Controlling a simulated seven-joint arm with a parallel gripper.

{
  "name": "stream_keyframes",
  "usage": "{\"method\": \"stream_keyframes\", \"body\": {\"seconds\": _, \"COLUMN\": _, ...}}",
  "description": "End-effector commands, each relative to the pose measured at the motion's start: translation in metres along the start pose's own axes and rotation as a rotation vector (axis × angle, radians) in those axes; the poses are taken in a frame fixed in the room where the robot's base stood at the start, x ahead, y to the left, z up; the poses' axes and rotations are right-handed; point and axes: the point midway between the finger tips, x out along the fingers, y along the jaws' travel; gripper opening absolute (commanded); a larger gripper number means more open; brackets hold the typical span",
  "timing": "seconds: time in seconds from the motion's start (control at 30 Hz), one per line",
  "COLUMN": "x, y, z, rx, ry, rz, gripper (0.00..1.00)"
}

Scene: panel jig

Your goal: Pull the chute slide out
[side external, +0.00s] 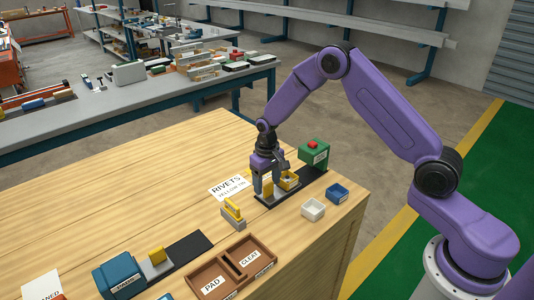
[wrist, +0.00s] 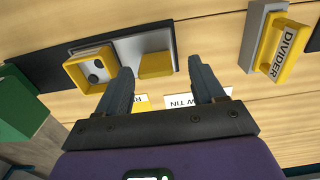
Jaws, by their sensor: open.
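My gripper (side external: 267,186) is open and low over a black plate in front of a green box with a red button. In the wrist view my gripper (wrist: 161,68) has its fingertips on either side of a yellow block (wrist: 155,64) on a grey piece (wrist: 144,42), with no clear contact. This looks like a slide with a yellow handle; I cannot read a chute label. A similar grey slide with a yellow handle (side external: 156,255) sits beside a blue box (side external: 119,275) at the front left.
A yellow tin (side external: 289,181) with dark contents stands on the black plate (side external: 313,181), close beside my gripper. The green box (side external: 314,152) stands behind. A yellow divider (side external: 232,209), white bin (side external: 313,209), blue bin (side external: 337,193) and brown tray (side external: 232,268) are nearby.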

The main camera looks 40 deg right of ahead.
Motion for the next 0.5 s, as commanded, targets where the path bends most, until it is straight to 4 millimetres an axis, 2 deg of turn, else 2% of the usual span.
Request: {"method": "stream_keyframes", "body": {"seconds": 0.5, "x": -0.11, "y": -0.001, "z": -0.001, "rx": 0.001, "ry": 0.006, "rz": -0.001, "gripper": 0.68}}
